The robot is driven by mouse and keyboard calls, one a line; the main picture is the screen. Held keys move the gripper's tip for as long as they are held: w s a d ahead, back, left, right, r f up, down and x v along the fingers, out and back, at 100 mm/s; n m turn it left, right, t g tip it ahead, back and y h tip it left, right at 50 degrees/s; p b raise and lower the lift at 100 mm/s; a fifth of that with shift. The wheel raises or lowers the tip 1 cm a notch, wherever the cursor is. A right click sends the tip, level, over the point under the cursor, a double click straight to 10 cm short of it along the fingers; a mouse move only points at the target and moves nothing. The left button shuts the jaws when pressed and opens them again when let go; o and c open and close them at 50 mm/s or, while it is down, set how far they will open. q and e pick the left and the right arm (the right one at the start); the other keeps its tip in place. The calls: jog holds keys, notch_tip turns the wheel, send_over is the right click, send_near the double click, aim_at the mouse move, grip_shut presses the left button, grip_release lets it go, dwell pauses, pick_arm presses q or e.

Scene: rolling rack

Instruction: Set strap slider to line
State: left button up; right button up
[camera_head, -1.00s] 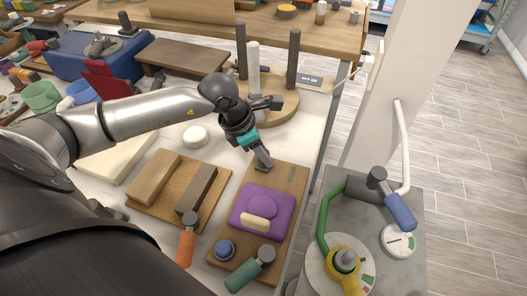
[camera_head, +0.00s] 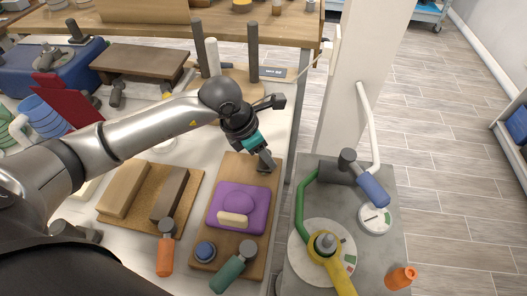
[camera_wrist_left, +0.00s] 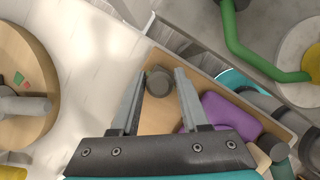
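A wooden board (camera_head: 232,166) carries a purple pad (camera_head: 246,200) with a cream block on it. My left gripper (camera_head: 264,161) is low over the board's far end, beyond the pad. In the left wrist view its two fingers (camera_wrist_left: 165,70) are apart, one on each side of a dark grey round knob (camera_wrist_left: 158,82) on the board. The knob may be the strap slider; I cannot tell whether the fingers touch it. No target line shows now; the gripper covers that corner of the board. My right gripper is not in view.
A blue knob (camera_head: 205,250) and a green-handled tool (camera_head: 232,268) are at the board's near end. A mat with two blocks (camera_head: 170,194) lies left. A grey cart (camera_head: 385,255) with a green pipe stands right, across a gap. A post-bearing round stand is behind.

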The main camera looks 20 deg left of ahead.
pick_arm(q)
jog(key=o, duration=0.3)
jog(key=shift+a+r, duration=0.1)
jog(key=shift+r, duration=0.15)
jog(key=p+v, duration=0.2)
jog(key=v, duration=1.2)
jog(key=shift+s+r, duration=0.25)
jog(key=shift+r, duration=0.1)
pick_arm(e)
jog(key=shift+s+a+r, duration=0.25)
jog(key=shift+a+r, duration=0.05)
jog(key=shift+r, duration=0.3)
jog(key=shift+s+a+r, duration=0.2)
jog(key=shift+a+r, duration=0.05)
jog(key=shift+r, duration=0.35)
